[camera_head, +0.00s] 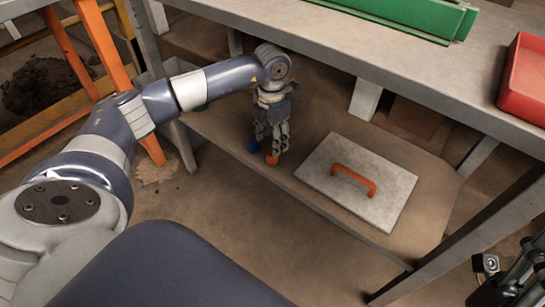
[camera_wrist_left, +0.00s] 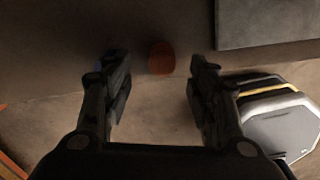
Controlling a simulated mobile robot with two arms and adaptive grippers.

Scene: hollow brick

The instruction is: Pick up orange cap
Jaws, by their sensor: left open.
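The orange cap (camera_head: 271,159) is on the lower shelf of the bench, near its front edge, just below my left gripper (camera_head: 272,145). In the left wrist view the orange cap (camera_wrist_left: 161,58) shows as a rounded shape between and a little beyond the two fingers. My left gripper (camera_wrist_left: 160,75) is open, pointing down, with nothing between its fingers. A blue object (camera_head: 253,146) is beside the gripper, mostly hidden behind it. Part of my right arm shows at the lower right of the head view; its fingertips cannot be made out.
A grey plate (camera_head: 385,200) with an orange handle (camera_head: 353,178) lies on the lower shelf, right of the cap. The upper bench top (camera_head: 345,42) overhangs the shelf. It bears a green tray (camera_head: 400,15) and a red bin (camera_head: 524,82). A bench leg (camera_head: 478,157) stands at right.

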